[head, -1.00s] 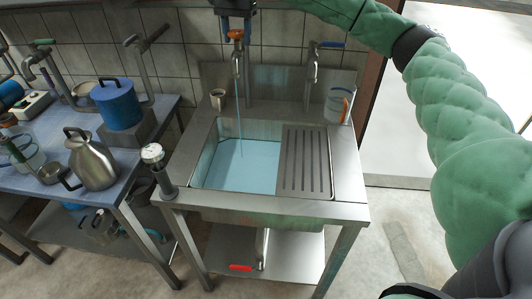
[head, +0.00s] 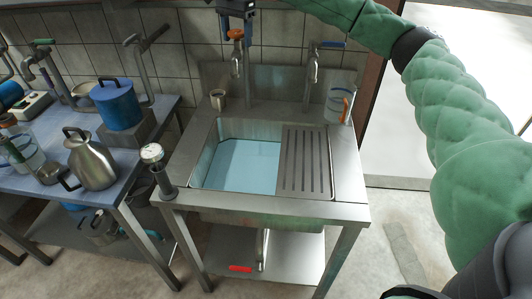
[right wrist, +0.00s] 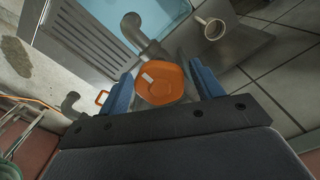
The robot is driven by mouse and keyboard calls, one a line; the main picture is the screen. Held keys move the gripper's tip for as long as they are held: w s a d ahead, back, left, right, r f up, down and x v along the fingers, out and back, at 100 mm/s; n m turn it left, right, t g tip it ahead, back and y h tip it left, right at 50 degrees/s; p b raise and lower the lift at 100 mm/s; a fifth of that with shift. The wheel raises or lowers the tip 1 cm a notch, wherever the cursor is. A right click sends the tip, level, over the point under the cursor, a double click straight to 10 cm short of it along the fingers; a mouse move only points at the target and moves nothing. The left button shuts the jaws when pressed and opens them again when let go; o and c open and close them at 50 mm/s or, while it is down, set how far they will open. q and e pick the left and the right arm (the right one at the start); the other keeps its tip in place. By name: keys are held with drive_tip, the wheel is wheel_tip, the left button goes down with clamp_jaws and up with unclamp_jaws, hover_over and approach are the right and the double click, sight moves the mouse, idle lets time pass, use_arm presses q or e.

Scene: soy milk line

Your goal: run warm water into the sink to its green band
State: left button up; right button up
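The steel sink (head: 205,150) holds pale blue water (head: 245,165), its surface below the rim. I cannot clearly make out a green band on the walls. The left tap has an orange handle (head: 236,34) and a spout above the basin; no stream falls from it. My right gripper (head: 237,20) is at this handle, pointing down. In the right wrist view, its blue fingers (right wrist: 165,85) stand on either side of the orange handle (right wrist: 160,82), with narrow gaps, so it looks open. A second tap (head: 313,65) with a blue lever stands at the right. My left gripper is out of view.
A slatted drainboard (head: 306,160) covers the sink's right part. A small cup (head: 217,98) and a clear jug (head: 336,106) stand on the back ledge. A round gauge (head: 152,153) is at the front left corner. A red handle (head: 240,268) shows below.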

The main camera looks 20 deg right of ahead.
drive_tip(key=shift+o, duration=0.7)
drive_tip(key=shift+r+p, duration=1.5)
drive_tip(key=shift+r, duration=2.05)
drive_tip(key=shift+r, duration=0.25)
wheel_tip(320, 180, up, 7)
drive_tip(key=b, duration=0.2)
drive_tip(key=shift+r, duration=0.15)
